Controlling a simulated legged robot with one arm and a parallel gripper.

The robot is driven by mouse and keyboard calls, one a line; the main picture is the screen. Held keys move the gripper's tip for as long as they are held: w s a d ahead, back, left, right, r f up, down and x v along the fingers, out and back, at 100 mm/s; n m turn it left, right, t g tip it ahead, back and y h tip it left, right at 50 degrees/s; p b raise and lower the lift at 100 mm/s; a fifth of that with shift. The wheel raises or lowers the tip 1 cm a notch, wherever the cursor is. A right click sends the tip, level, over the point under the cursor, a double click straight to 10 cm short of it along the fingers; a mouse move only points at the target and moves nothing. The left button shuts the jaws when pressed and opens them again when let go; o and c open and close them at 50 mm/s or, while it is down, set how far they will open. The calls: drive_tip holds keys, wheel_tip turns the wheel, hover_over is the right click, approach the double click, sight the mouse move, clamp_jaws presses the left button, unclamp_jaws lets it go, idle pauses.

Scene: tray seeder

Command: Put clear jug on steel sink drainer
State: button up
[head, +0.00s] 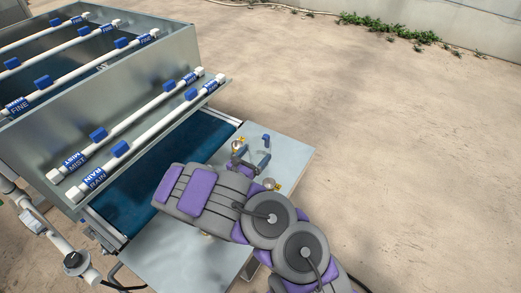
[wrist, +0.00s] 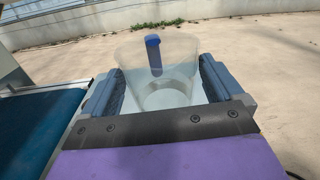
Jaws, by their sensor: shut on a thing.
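The clear jug (wrist: 185,72) stands upright between the two dark blue-grey fingers of my gripper (wrist: 162,85) in the wrist view. A blue strip, apparently its handle, shows at its far side. My gripper is shut on the jug. In the head view my gripper (head: 251,157) is over the pale steel tabletop at the end of the blue belt; the jug's clear body is hard to make out there, with a small blue part just beyond the fingers. I cannot tell whether the jug touches the tabletop. I cannot make out a separate steel sink drainer in either view.
The steel tabletop (head: 295,153) has bare room at its right corner. The dark blue belt (head: 196,147) runs beside it, under a steel housing (head: 150,85). White pipes with blue valves and labels, such as RAIN and MIST, cross the housing. Open sandy ground (head: 400,150) lies right.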

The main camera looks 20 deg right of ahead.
drive_tip(key=shift+s+a+r, duration=0.1)
drive_tip(key=shift+s+a, duration=0.25)
drive_tip(key=shift+a, duration=0.5)
drive_tip(key=shift+s+a+p, duration=0.3)
drive_tip(key=shift+s+a, duration=0.05)
drive_tip(key=shift+a, duration=0.05)
drive_tip(key=shift+r, duration=0.1)
